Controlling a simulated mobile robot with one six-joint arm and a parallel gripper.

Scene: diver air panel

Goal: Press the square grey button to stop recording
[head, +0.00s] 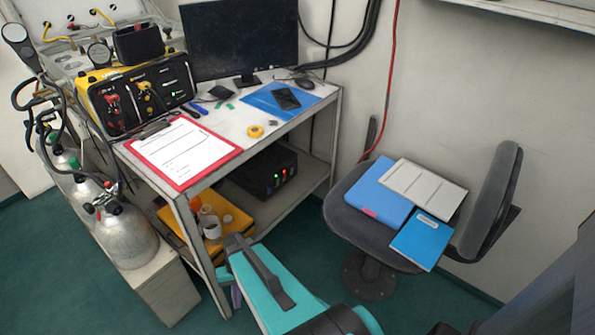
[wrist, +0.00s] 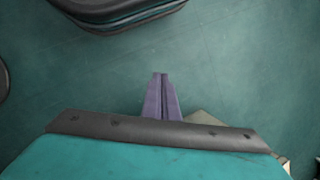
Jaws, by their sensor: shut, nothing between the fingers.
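I cannot make out a square grey button in either view; it is too small or hidden. A black box (head: 252,178) with small green and red lights sits on the lower shelf of the desk. A yellow-framed panel (head: 137,92) with red and yellow knobs and a small green light stands on the desk top at the left. My gripper (wrist: 160,78) is shut and empty in the wrist view, pointing over bare green floor. In the head view its purple fingers (head: 236,295) show low down near the desk's front leg, mostly hidden by my teal arm.
The desk (head: 230,122) holds a red clipboard (head: 182,150), a monitor (head: 240,38), and a yellow tape (head: 255,131). A yellow case (head: 235,222) lies under it. Gas cylinders (head: 125,235) stand left. A chair (head: 345,215) with folders stands right. Floor between is open.

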